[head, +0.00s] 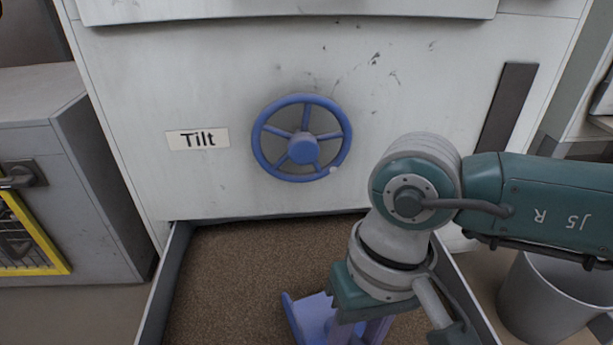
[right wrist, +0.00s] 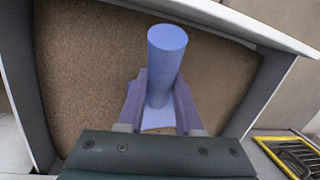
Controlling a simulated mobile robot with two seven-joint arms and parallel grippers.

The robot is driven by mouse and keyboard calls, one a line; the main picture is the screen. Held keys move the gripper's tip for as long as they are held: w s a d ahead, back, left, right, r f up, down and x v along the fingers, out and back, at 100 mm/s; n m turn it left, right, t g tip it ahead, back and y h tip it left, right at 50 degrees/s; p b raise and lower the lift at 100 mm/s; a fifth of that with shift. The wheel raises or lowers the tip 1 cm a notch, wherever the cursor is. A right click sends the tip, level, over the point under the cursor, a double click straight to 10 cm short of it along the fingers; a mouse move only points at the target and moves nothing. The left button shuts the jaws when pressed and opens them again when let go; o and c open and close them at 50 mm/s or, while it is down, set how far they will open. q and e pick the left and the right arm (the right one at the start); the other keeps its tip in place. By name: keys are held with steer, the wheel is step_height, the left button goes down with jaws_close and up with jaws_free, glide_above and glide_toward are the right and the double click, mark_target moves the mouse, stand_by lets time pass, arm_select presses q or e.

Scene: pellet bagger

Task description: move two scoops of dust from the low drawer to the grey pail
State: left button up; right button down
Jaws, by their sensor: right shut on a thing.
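The low drawer (head: 175,285) is pulled out below the machine front and holds brown granular dust (head: 235,265). My right gripper (right wrist: 160,98) is shut on a blue scoop (head: 306,316) over the drawer. In the right wrist view the scoop's round handle (right wrist: 167,50) stands between the purple fingers. I cannot tell whether the scoop touches the dust or has dust in it. The grey pail (head: 540,305) stands on the floor to the right of the drawer, partly cut off by the frame edge. My left gripper is out of view.
A blue handwheel (head: 303,147) beside a "Tilt" label (head: 198,139) is on the machine front above the drawer. A grey cabinet (head: 60,200) with a yellow-framed panel (head: 35,240) stands at left. My right arm passes above the pail.

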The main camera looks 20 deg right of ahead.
steer(key=shift+t, duration=0.4)
steer(key=w+b, duration=0.1)
steer(key=w, duration=0.1)
steer(key=w+f+b, duration=0.1)
steer(key=w+b, duration=0.1)
steer(key=w, duration=0.1)
steer(key=shift+w+f+b, duration=0.3)
steer(key=s+r+p, duration=0.1)
steer(key=r+p, duration=0.2)
steer(key=s+r+t+p, duration=0.1)
steer(key=r+p, duration=0.1)
steer(key=p, duration=0.2)
steer(key=s+r+t+p, duration=0.1)
steer(key=s+r+p, duration=0.1)
steer(key=r+p, duration=0.1)
steer(key=shift+r+p, duration=0.35)
steer(key=shift+p, duration=0.4)
steer(key=shift+s+r, duration=0.15)
steer(key=shift+s+p, duration=0.1)
steer(key=shift+p, duration=0.25)
